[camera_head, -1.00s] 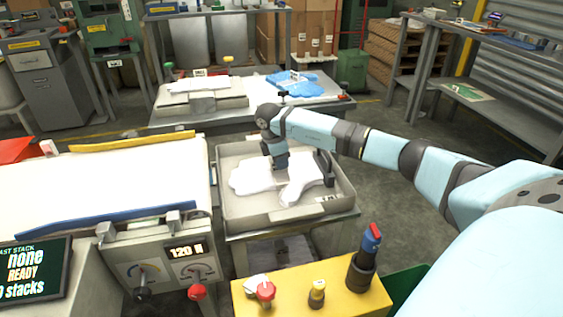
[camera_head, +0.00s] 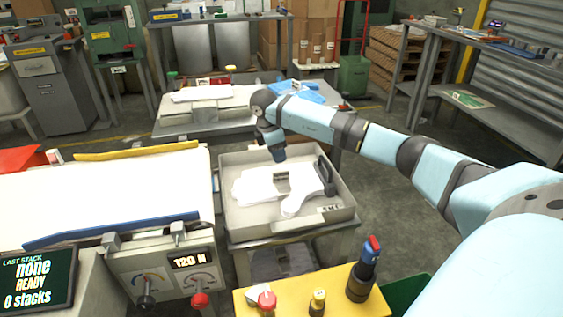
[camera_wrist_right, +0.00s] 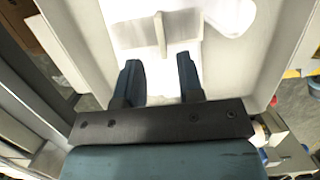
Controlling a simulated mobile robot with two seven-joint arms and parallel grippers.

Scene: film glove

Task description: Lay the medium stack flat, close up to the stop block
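White film-glove pieces (camera_head: 256,187) lie flat in the pale grey tray (camera_head: 243,226), with a lobe toward the front right. A small grey upright tab (camera_head: 281,177) stands on them. It also shows in the right wrist view (camera_wrist_right: 160,36), just past the fingertips. My right gripper (camera_head: 279,158) is above the tray, behind the tab. In the wrist view its two fingers (camera_wrist_right: 158,76) are apart, with nothing between them. I cannot tell which piece is the medium stack or the stop block. My left gripper is out of view.
A dark loop-shaped piece (camera_head: 325,174) stands at the tray's right side. A white-topped machine (camera_head: 110,195) is to the left. A yellow control box (camera_head: 335,300) stands in front. A bench behind carries a white pile (camera_head: 200,94) and a blue pile (camera_head: 300,92).

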